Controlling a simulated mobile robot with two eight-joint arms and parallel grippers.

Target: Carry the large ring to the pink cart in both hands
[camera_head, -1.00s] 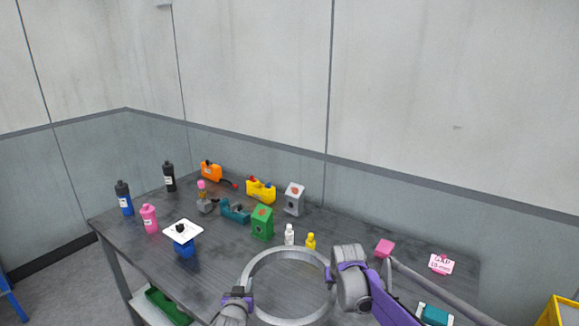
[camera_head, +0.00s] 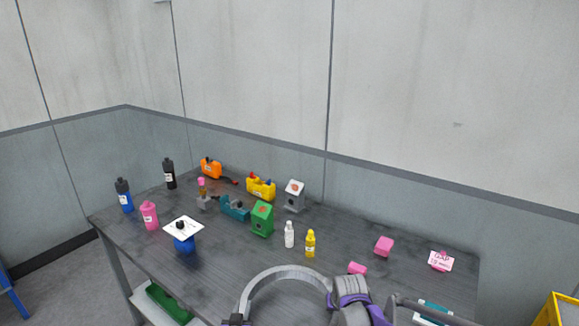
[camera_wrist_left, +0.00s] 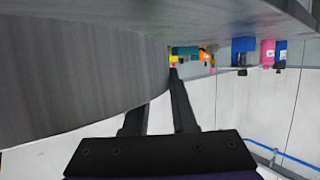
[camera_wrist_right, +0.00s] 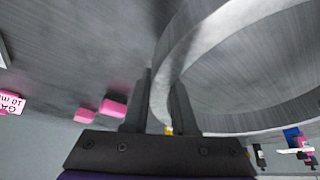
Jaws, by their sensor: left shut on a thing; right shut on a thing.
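The large grey ring (camera_head: 285,271) shows as an arch at the bottom of the head view, in front of the table's objects; its near part is cut off. My left gripper (camera_head: 236,318) is shut on its left side, at the picture's bottom edge. My right gripper (camera_head: 333,300) is shut on its right side. The right wrist view shows the ring's band (camera_wrist_right: 215,25) running between the fingers (camera_wrist_right: 162,85). The left wrist view shows the left fingers (camera_wrist_left: 158,95) at a broad grey curved surface. The pink cart is not in view.
The dark table (camera_head: 130,245) holds several bottles, a green birdhouse (camera_head: 262,219), a grey birdhouse (camera_head: 294,196), a white bottle (camera_head: 289,235), a yellow bottle (camera_head: 310,243) and pink blocks (camera_head: 384,246). A yellow frame (camera_head: 560,312) stands at the lower right.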

